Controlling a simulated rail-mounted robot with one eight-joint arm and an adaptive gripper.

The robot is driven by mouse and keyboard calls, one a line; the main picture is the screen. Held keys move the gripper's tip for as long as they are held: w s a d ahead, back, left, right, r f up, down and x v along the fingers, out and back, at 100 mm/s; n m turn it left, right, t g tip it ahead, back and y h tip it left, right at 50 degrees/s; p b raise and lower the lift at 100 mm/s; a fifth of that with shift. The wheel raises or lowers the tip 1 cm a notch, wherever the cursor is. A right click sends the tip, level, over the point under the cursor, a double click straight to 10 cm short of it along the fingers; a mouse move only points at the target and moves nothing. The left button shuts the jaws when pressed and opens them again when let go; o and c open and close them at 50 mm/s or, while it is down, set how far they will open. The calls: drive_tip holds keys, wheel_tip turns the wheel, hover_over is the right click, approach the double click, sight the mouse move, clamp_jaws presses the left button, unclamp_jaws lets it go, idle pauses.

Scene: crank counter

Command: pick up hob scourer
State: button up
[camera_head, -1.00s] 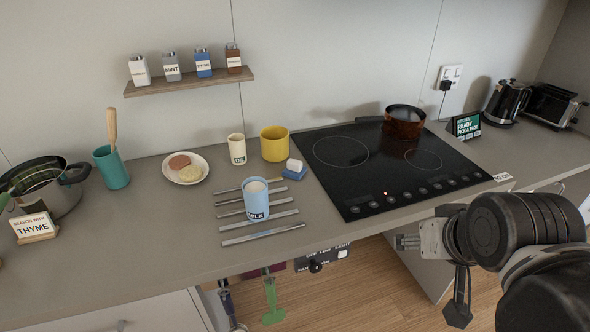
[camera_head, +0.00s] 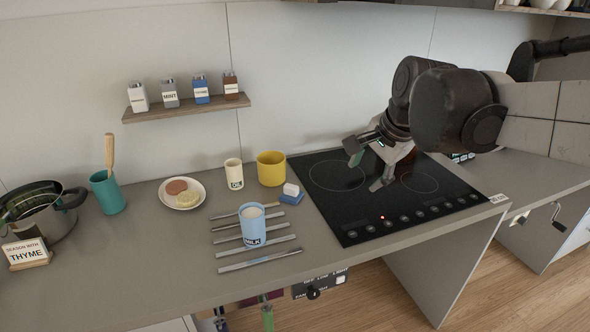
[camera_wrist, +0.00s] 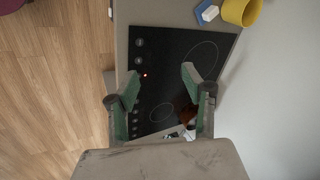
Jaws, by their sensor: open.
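The hob scourer (camera_head: 291,195) is a small blue block with a white top. It lies on the counter between the yellow pot and the left edge of the black hob (camera_head: 340,222). It also shows at the top of the wrist view (camera_wrist: 207,12). My gripper (camera_head: 368,172) is open and empty above the hob, to the right of the scourer and apart from it. In the wrist view its two green fingers (camera_wrist: 158,86) are spread wide over the hob.
The yellow pot (camera_head: 271,168) stands just behind the scourer. A blue milk cup (camera_head: 252,226) stands on metal bars to its front left. A cream cup (camera_head: 233,174) and a plate of food (camera_head: 198,199) are farther left. A spice shelf (camera_head: 187,108) hangs above.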

drive_tip(key=w+a+f+m+g+y, duration=0.1)
drive_tip(key=w+a+f+m, duration=0.15)
drive_tip(key=w, duration=0.45)
drive_tip(key=w+a+f+m+g, duration=0.1)
drive_tip(key=w+a+m, duration=0.3)
drive_tip(key=w, duration=0.4)
drive_tip(key=m+g+y, duration=0.1)
drive_tip(key=m, duration=0.5)
approach(291, 186)
drive_tip(key=x, duration=0.2)
drive_tip(key=p+x, duration=0.1)
drive_tip(key=x, duration=0.1)
drive_tip(key=shift+w+a, duration=0.1)
drive_tip(key=shift+w, duration=0.3)
drive_tip(key=shift+s+p+x, duration=0.15)
drive_tip(key=shift+s+x, duration=0.05)
drive_tip(key=shift+x, duration=1.35)
drive_tip(key=shift+s+p+x, duration=0.15)
drive_tip(key=shift+x, duration=1.4)
drive_tip(key=shift+c, duration=0.5)
clamp_jaws()
